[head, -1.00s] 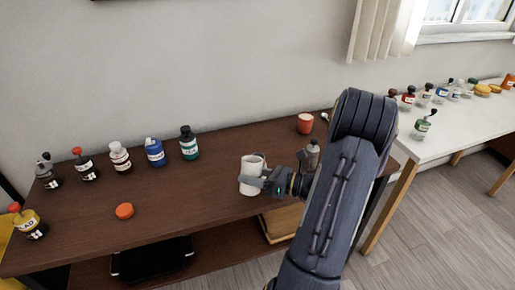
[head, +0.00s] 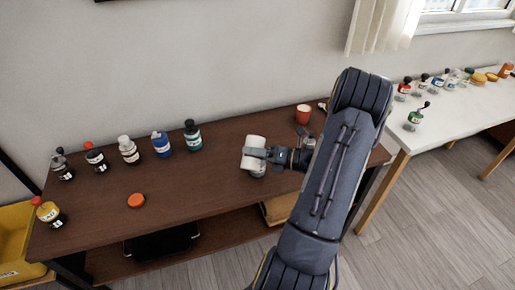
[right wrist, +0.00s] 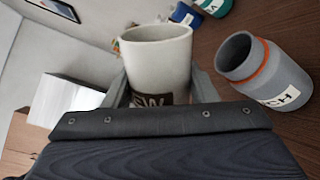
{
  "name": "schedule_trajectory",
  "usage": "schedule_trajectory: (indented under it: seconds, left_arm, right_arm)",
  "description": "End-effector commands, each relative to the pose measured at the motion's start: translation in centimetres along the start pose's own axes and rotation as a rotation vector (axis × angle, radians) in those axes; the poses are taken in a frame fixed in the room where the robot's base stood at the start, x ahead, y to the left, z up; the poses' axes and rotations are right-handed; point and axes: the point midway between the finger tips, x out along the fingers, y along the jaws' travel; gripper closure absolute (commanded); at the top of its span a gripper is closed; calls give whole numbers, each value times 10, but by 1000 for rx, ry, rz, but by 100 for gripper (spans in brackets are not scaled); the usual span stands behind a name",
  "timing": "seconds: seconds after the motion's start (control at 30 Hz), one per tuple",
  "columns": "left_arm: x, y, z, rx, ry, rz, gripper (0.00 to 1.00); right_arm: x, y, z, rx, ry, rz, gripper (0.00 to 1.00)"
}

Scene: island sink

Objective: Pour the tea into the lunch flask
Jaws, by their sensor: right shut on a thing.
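My right gripper (head: 264,154) is shut on a white mug (head: 251,143). In the right wrist view the mug (right wrist: 158,50) sits between the fingers, with a dark label partly hidden. Its rim shows; no tea can be made out inside. The grey lunch flask (right wrist: 278,90) is open, with an orange ring below its rim and a label ending in "CH". In the head view the flask (head: 258,172) shows just below the mug, mostly hidden. The mug is tilted relative to the flask. Whether they touch is unclear. My left gripper is not in view.
An orange lid (head: 136,200) lies on the brown table (head: 200,205). Several bottles stand along its left and back, including a blue one (head: 161,145) and a teal one (head: 193,136). An orange cup (head: 303,114) stands at the back right. A white table (head: 450,125) holds more bottles.

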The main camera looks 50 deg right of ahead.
Motion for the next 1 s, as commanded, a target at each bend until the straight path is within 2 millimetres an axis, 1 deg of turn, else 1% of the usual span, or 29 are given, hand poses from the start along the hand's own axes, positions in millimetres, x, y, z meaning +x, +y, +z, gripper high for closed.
schedule_trajectory:
  seconds: [0.03,0.33,1.0]
  left_arm:
    - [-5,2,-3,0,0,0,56]
    - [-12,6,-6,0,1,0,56]
    - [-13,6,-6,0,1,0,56]
  right_arm:
    - [0,4,3,19,2,0,74]
    - [-1,7,5,115,12,0,74]
    - [0,2,2,220,23,0,74]
